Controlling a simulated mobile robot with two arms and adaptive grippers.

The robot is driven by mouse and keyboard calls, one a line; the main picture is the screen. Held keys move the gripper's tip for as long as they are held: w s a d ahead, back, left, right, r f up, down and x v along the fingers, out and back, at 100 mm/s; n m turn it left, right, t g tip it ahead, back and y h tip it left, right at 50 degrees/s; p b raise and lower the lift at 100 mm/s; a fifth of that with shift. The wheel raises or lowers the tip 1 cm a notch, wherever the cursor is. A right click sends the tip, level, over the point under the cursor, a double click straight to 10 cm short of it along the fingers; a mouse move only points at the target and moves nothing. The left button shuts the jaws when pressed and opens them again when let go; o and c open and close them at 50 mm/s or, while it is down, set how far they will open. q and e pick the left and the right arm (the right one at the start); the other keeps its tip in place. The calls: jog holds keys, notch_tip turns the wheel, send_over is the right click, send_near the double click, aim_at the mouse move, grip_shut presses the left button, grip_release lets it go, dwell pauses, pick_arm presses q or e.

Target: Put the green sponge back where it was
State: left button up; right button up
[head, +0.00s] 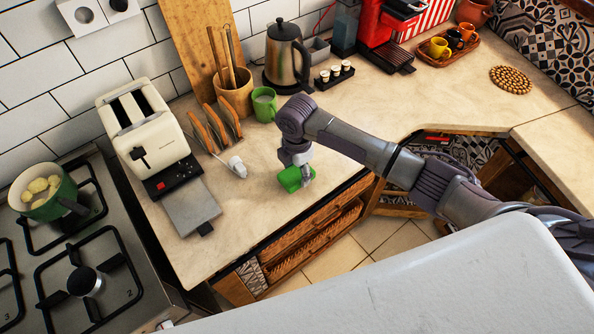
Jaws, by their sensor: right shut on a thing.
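My right gripper (303,174) is shut on the green sponge. The gripper points down and partly covers the sponge's right side. I cannot tell whether the sponge touches the counter or is held just above it. My left gripper is not in view.
A cream toaster (150,135), a toast rack (215,127), a green mug (264,104) and a kettle (287,56) stand behind and left of the sponge. A stove (60,260) is at the left. The counter around the sponge is mostly clear.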

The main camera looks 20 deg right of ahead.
aim_at(297, 173)
jog(key=shift+f, duration=0.8)
jog(key=shift+f, duration=0.2)
jog(key=o, duration=1)
jog(key=shift+r, duration=0.25)
notch_tip(297, 173, up, 12)
jog(key=b, duration=0.1)
jog(key=shift+b, duration=0.35)
